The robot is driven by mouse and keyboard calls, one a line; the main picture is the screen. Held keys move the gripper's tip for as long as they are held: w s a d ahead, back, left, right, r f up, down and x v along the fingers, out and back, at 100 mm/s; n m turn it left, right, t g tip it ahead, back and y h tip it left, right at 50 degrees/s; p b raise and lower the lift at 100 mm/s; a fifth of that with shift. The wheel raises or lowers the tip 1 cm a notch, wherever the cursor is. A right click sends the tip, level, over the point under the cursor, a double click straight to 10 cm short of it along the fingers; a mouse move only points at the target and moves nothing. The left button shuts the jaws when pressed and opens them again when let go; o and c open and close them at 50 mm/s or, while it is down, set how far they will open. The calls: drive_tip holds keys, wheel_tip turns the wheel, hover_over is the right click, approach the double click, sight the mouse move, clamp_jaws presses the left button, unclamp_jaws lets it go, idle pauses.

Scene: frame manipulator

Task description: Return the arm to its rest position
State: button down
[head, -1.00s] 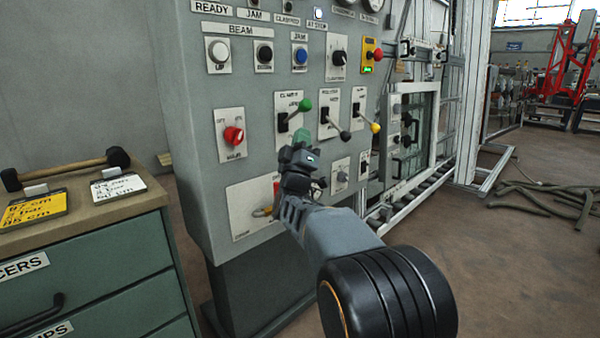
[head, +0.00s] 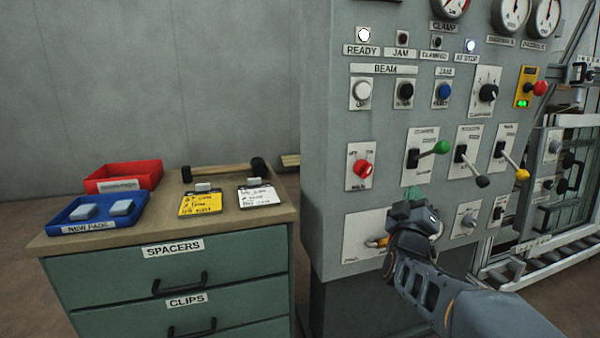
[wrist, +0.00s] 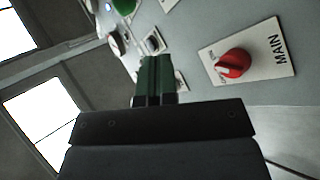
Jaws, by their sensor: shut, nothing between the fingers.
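My gripper (head: 413,196) is in front of the lower part of the grey control panel (head: 325,120), with its green fingertips pointing up. In the wrist view its two green fingers (wrist: 153,80) lie together with nothing between them. My arm runs from it to the lower right of the head view. A red knob on a plate marked MAIN (wrist: 235,63) shows right of the fingers in the wrist view, apart from them. My gripper hides part of the lower panel plate (head: 362,250) in the head view.
Levers with green (head: 442,147), black (head: 482,181) and yellow (head: 522,174) knobs stick out above and right of my gripper.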

drive_tip(key=s+a+r+g+y+p, duration=0.5)
drive_tip(key=a+r+g+y+p, duration=0.3)
drive_tip(key=p, duration=0.9)
drive_tip(key=s+a+m+g+y+p, duration=0.1)
drive_tip(key=s+g+p, duration=0.3)
drive_tip(key=s+p, duration=0.2)
drive_tip(key=s+a+r+m+g+p, duration=0.1)
drive_tip(key=s+g+p, duration=0.4)
drive_tip(key=s, duration=0.5)
drive_tip(key=shift+s+a+r+m+g+y+p, duration=0.15)
drive_tip(key=shift+a+r+m+g+y+p, duration=0.2)
drive_tip(key=shift+a+m+p, duration=0.35)
drive_tip(key=c, duration=1.8)
unclamp_jaws()
drive_tip(key=shift+d+f, duration=0.1)
drive_tip(key=shift+d, duration=0.05)
